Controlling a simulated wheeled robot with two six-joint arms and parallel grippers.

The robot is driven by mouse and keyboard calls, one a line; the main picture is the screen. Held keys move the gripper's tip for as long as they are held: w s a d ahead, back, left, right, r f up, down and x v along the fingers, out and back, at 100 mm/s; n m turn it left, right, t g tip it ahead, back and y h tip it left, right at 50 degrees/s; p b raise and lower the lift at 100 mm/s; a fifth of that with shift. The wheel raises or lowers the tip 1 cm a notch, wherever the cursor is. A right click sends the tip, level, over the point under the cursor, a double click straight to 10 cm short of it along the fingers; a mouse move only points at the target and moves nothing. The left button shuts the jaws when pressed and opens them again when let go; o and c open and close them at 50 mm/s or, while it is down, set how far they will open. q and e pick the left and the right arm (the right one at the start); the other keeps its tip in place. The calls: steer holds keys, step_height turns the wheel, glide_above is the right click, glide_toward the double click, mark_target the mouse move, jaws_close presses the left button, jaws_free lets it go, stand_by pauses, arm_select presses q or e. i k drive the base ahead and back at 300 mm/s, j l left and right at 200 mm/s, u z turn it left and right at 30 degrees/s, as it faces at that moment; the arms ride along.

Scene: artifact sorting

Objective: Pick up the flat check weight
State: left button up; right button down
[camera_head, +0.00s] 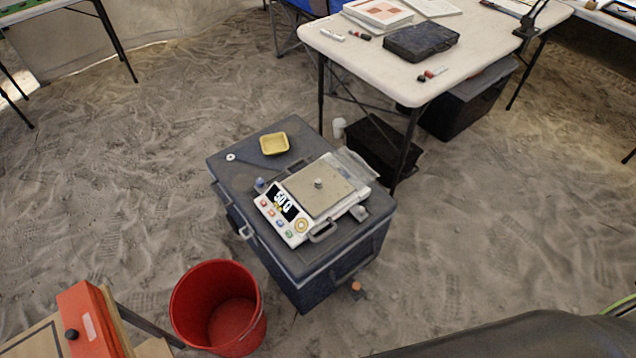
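A small pale round disc (231,157), flat with a dark centre, lies on the lid of the dark grey case (232,178), near its left corner; it looks like the flat check weight, but is too small to be sure. A white balance (294,237) with a lit display and coloured buttons stands on the same lid. A small grey knob-like piece (318,183) sits on its tan pan (328,195). Neither of my grippers is in view.
A yellow square dish (274,143) and a small blue-topped item (260,184) are on the lid. A red bucket (187,296) stands on the sand before the case. A white table (475,45) stands behind. Open sand lies left of the case.

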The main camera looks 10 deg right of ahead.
mark_target(318, 184)
steer(key=k, duration=1)
steer(key=k+u, duration=0.1)
steer(key=u, duration=0.9)
steer(key=k+j+u, duration=0.1)
steer(key=u, duration=0.4)
steer(key=l+u, duration=0.2)
steer(key=l, duration=0.45)
steer(key=l+u, duration=0.25)
steer(key=l, duration=0.4)
steer(key=k+l+u, duration=0.2)
steer(key=l, duration=0.4)
steer(key=k+l, duration=0.1)
steer(key=l, duration=0.8)
steer(key=k+l, duration=0.1)
steer(key=l, duration=1.75)
steer(key=k, duration=0.05)
